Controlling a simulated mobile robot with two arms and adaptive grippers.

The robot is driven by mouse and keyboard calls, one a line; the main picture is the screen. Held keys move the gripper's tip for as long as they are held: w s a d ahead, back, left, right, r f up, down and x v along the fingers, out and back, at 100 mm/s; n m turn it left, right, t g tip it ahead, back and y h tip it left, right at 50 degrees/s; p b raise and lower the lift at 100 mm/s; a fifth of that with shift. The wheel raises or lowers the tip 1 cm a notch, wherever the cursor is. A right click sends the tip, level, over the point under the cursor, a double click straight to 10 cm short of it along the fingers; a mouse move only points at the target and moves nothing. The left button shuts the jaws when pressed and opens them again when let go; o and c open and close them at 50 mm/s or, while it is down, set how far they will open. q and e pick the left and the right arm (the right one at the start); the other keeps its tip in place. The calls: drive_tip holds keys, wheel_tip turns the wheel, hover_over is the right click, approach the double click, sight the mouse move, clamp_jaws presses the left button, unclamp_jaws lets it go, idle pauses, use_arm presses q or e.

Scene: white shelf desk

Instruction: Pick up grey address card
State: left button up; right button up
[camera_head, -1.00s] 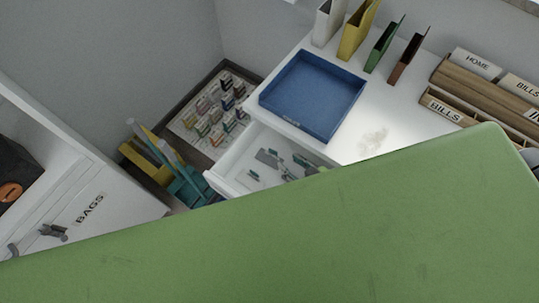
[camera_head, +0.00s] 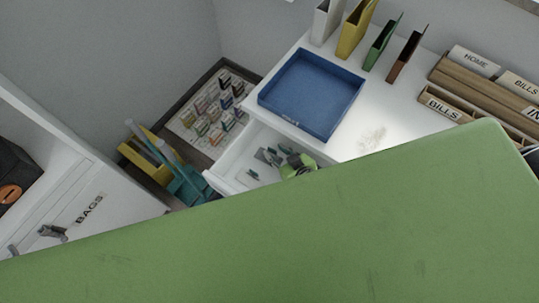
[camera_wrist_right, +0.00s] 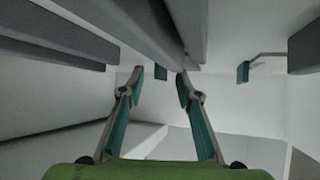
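Small grey flat pieces (camera_head: 262,155) lie in the open white drawer (camera_head: 232,163) in the head view. I cannot tell which is the address card. My right gripper (camera_head: 285,157), with a green body, is over the right part of the drawer and hides some pieces. In the right wrist view my right gripper (camera_wrist_right: 162,78) has its two teal-padded fingers apart. A long grey slab-like piece (camera_wrist_right: 150,30) runs close above the fingertips, near the right one; contact is unclear. More grey pieces show at left (camera_wrist_right: 50,35) and right (camera_wrist_right: 306,48). My left gripper does not show.
A blue tray (camera_head: 352,92) sits on the white desk above the drawer. Several upright folders (camera_head: 352,32) stand behind it, and a wooden letter sorter (camera_head: 480,82) at right. A yellow bin (camera_head: 145,163) with teal items is left of the drawer.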

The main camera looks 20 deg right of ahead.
clamp_jaws()
drive_tip(key=shift+r, duration=0.1)
